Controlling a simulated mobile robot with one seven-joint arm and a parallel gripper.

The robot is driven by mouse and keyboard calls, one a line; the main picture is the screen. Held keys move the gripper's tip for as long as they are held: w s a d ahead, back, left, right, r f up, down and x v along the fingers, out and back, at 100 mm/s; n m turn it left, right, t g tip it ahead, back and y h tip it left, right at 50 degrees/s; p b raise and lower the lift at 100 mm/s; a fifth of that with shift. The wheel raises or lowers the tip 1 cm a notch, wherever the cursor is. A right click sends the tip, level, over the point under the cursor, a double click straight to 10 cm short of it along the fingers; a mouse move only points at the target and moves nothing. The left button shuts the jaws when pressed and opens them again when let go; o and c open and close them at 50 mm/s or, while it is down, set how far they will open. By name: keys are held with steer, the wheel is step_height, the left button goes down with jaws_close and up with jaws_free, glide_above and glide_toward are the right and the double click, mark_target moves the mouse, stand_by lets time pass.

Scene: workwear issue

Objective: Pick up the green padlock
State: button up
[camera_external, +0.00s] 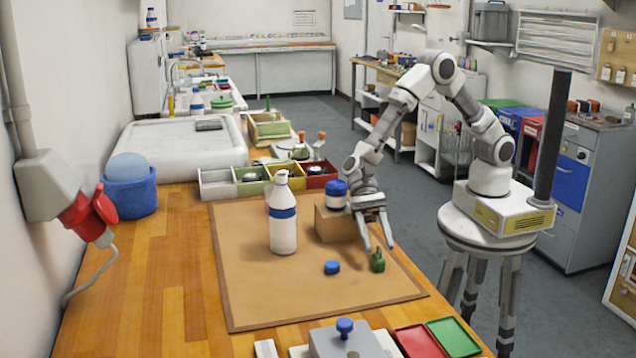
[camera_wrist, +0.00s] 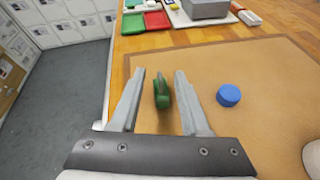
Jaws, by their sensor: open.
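The green padlock (camera_external: 378,261) stands on the tan mat (camera_external: 240,290) near its right edge. In the wrist view the padlock (camera_wrist: 162,92) appears between the two fingers, closer to the left one, with a gap on both sides. My gripper (camera_external: 376,248) is open and empty, and its fingers point down beside the padlock in the external view. In the wrist view the fingertips of my gripper (camera_wrist: 160,74) reach about level with the far side of the padlock. I cannot tell the exact height of the fingers above the mat.
A blue cap (camera_external: 332,267) lies left of the padlock. A white bottle with a blue band (camera_external: 283,215) and a cardboard box (camera_external: 335,225) with a blue-and-white jar (camera_external: 336,194) stand behind. Red (camera_external: 418,342) and green (camera_external: 454,336) trays and a grey box (camera_external: 345,340) are at the front.

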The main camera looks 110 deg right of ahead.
mark_target(381, 253)
steer(key=x, duration=0.6)
steer(key=shift+w+a, duration=0.1)
jaws_close()
stand_by(1.2)
